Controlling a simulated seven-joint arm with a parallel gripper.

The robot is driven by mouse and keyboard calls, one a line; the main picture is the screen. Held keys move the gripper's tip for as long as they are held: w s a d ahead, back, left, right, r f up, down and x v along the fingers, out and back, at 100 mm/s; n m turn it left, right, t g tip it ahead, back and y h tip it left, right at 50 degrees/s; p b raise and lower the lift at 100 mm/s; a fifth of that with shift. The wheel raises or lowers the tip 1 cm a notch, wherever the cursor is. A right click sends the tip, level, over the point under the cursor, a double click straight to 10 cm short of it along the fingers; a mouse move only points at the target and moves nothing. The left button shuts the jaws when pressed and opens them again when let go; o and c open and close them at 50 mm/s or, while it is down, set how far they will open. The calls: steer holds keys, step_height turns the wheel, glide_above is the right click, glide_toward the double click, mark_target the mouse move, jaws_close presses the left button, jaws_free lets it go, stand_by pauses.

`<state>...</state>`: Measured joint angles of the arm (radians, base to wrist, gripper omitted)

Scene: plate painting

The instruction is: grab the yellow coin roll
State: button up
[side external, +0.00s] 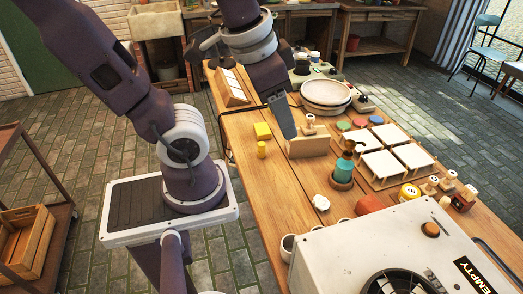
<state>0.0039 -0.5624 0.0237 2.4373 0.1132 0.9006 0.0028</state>
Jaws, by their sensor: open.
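A wooden holder (308,146) stands close to the right of my gripper. A teal bottle (343,169), white tiles on a rack (381,165) and stacked plates (325,93) are further right. A large white machine (345,250) fills the near end. The table's left front is clear.

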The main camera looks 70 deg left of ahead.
steer(key=w+a+f+m+g+y, duration=0.3)
steer(key=w+a+f+g+y, duration=0.15)
steer(key=w+a+f, duration=0.4)
steer(key=m+g+y, duration=0.4)
steer(key=m+y, duration=0.1)
steer(key=m, duration=0.2)
glide_toward(262, 150)
step_height(262, 150, up, 4)
steer(key=a, duration=0.1)
steer(key=a+f+m, duration=0.1)
steer(key=f, duration=0.1)
steer(key=a+f+m+y, duration=0.1)
steer(key=a+f, duration=0.1)
steer(key=f, duration=0.1)
steer(key=s+a+f+m+y, duration=0.1)
steer(key=f+m, duration=0.1)
steer(key=shift+a+f+t, duration=0.15)
steer(key=shift+a+t, duration=0.1)
steer(key=shift+t, duration=0.1)
steer(key=shift+m+y, duration=0.3)
steer(key=shift+y, duration=0.05)
steer(key=x, duration=0.7)
steer(key=shift+s+f, duration=0.3)
steer(key=shift+s, duration=0.15)
steer(key=shift+c, duration=0.3)
jaws_close()
